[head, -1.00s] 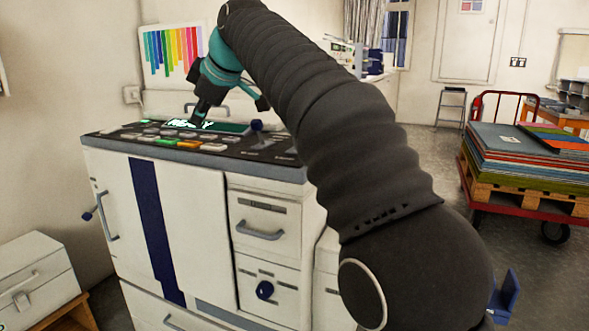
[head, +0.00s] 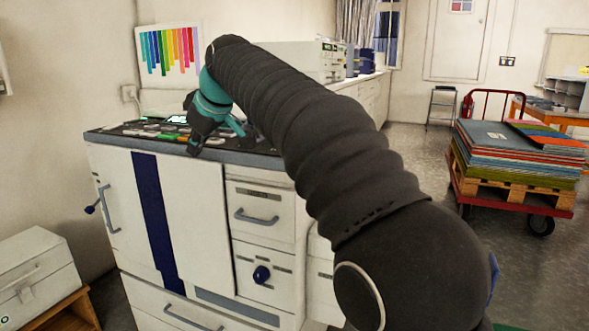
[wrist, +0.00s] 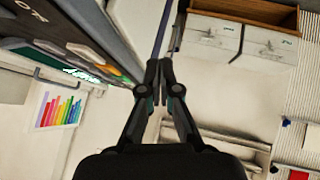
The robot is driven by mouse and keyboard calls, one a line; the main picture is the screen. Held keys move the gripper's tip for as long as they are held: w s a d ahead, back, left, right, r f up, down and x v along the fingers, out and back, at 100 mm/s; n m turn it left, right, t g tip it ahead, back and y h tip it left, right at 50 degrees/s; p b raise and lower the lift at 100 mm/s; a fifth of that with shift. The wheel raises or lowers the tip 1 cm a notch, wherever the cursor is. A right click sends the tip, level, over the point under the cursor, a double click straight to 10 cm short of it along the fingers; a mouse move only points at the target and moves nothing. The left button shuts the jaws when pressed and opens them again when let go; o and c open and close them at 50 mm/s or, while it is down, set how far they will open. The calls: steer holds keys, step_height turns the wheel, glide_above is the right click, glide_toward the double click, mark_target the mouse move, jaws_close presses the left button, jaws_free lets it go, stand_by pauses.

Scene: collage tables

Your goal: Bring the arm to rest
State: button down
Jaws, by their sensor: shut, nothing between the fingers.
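My gripper (head: 194,150) hangs at the end of my bent arm, close to the front edge of the white machine's control panel (head: 134,130). In the wrist view my gripper (wrist: 158,72) has its two dark fingertips together, with nothing between them. The panel (wrist: 84,52) with its keys and a lit green display lies to the left of the fingers there. In the head view my arm hides the right part of the panel. Whether the fingertips clear the panel edge in depth is hard to tell.
A red cart (head: 516,201) with a pallet and stacked coloured sheets stands on the right. A pale box (head: 38,268) sits at lower left. Knobs and handles stick out of the machine's front (head: 196,215). Floor (head: 412,165) between machine and cart is clear.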

steer(key=s+d+f+m+g+h, duration=0.15)
steer(key=s+d+f+m, duration=0.35)
steer(key=s+d+f, duration=0.6)
steer(key=s+d+f+m+h, duration=0.3)
steer(key=s+d+f+m, duration=0.25)
steer(key=d+f, duration=0.6)
steer(key=s+d+f+m+t+h, duration=0.1)
steer(key=s+d+f+m, duration=0.2)
steer(key=s+d, duration=1)
steer(key=shift+s+d, duration=0.35)
steer(key=shift+s, duration=0.5)
steer(key=shift+m+t+h, duration=0.25)
